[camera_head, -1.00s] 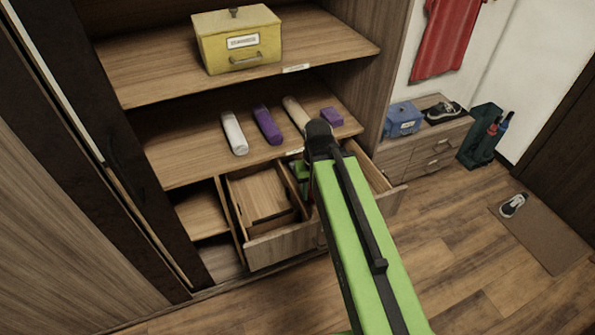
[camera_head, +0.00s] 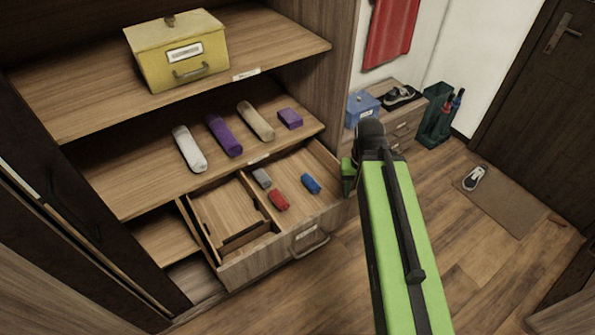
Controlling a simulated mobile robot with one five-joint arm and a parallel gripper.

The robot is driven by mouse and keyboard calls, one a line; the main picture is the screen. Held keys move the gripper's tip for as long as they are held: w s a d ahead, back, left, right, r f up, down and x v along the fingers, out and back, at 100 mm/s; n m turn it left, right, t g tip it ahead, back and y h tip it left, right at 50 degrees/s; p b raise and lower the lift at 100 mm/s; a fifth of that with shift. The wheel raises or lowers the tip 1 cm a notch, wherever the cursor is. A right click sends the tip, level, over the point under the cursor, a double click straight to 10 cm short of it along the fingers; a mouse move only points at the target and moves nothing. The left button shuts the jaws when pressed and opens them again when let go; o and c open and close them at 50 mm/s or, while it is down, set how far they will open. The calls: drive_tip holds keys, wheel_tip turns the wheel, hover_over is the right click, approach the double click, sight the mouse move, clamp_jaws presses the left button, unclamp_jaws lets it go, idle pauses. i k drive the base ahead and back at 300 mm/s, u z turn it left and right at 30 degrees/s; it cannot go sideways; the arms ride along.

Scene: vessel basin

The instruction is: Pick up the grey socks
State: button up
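A small grey roll (camera_head: 262,178), which looks like the grey socks, lies in the right compartment of the open drawer (camera_head: 305,229). A red roll (camera_head: 278,200) and a blue roll (camera_head: 311,183) lie near it in the same compartment. My gripper (camera_head: 348,178) shows only as a green part at the far end of my arm, just right of the drawer and apart from the grey roll. My arm hides most of it, and its fingers cannot be made out.
The shelf above holds a white roll (camera_head: 189,149), a purple roll (camera_head: 223,134), a beige roll (camera_head: 256,121) and a small purple item (camera_head: 290,118). A yellow box (camera_head: 180,50) stands higher up. A low cabinet (camera_head: 405,125) stands behind my arm. Floor at right is mostly clear.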

sight(264, 180)
drive_tip(key=z, duration=1.3)
drive_tip(key=k, duration=0.65)
drive_tip(key=u, duration=3)
drive_tip(key=i, duration=1)
drive_tip(key=u, duration=0.05)
